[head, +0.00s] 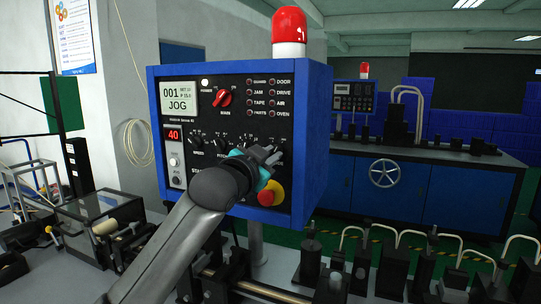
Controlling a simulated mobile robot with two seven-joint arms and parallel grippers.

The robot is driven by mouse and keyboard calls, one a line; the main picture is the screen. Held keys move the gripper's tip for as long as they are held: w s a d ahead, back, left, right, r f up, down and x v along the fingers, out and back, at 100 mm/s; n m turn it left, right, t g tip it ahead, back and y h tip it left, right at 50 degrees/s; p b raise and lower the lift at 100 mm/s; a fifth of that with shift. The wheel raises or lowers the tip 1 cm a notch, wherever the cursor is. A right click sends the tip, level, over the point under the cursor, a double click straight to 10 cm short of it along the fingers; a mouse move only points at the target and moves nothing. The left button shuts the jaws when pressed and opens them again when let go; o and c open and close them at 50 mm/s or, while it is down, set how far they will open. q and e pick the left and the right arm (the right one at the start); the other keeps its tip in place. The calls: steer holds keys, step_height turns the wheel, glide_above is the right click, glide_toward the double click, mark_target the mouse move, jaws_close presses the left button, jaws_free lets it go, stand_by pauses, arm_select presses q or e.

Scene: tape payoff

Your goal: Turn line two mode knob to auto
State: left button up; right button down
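A blue control box (321,140) stands in front of me with a black front panel. Its small screen (179,98) reads "001" and "JOG". A red knob (222,98) sits in the upper middle. A row of small black knobs (195,142) runs below it; their labels are too small to read surely. My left arm reaches up from the bottom, and my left gripper (265,155) is at the right end of that row. It hides what is behind it, so I cannot tell which knob is the mode knob or whether the fingers touch one. My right gripper is not in view.
A red and yellow stop button (271,193) sits just below my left gripper. A red beacon (289,32) tops the box. A second panel (353,96) with its own beacon stands farther back on a blue machine (450,194). Black fixtures (311,262) crowd the bench at the lower right.

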arm_select(q)
jaws_close()
steer(key=n+p, duration=0.8)
steer(key=shift+r+p, duration=0.15)
steer(key=shift+p, duration=0.25)
steer(key=shift+n+p, duration=1.8)
steer(key=shift+n, duration=0.3)
steer(key=shift+f, duration=0.2)
steer(key=o, duration=0.5)
jaws_free()
